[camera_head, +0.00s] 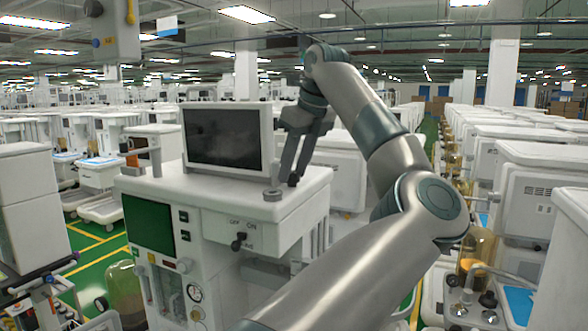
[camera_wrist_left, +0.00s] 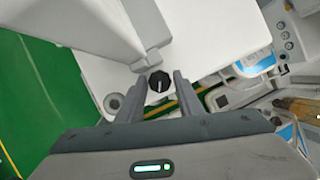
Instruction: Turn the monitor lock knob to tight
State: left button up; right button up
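The monitor (camera_head: 224,137), with a dark screen in a white frame, stands on top of a white anaesthesia cart (camera_head: 225,187) in the head view. My left gripper (camera_head: 285,178) points down beside the monitor's right edge, above the cart top. In the left wrist view, the black lock knob (camera_wrist_left: 158,82) with a pale pointer line sits at the end of a white bracket. The fingers of my left gripper (camera_wrist_left: 160,88) are apart, one on each side of the knob, with a visible gap on both sides. In the head view the fingers largely hide the knob. My right gripper is not in view.
An ON/OFF switch (camera_head: 238,242) is on the cart front. Rows of other white carts (camera_head: 533,190) stand close on the right. Green floor (camera_head: 98,262) shows at left.

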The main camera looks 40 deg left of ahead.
pick_arm(q)
jog(key=shift+o, duration=0.8)
jog(key=shift+d+r, duration=0.2)
jog(key=shift+r, duration=0.25)
jog(key=v, duration=1.6)
jog(key=shift+r+b, duration=0.25)
jog(key=shift+b, duration=0.15)
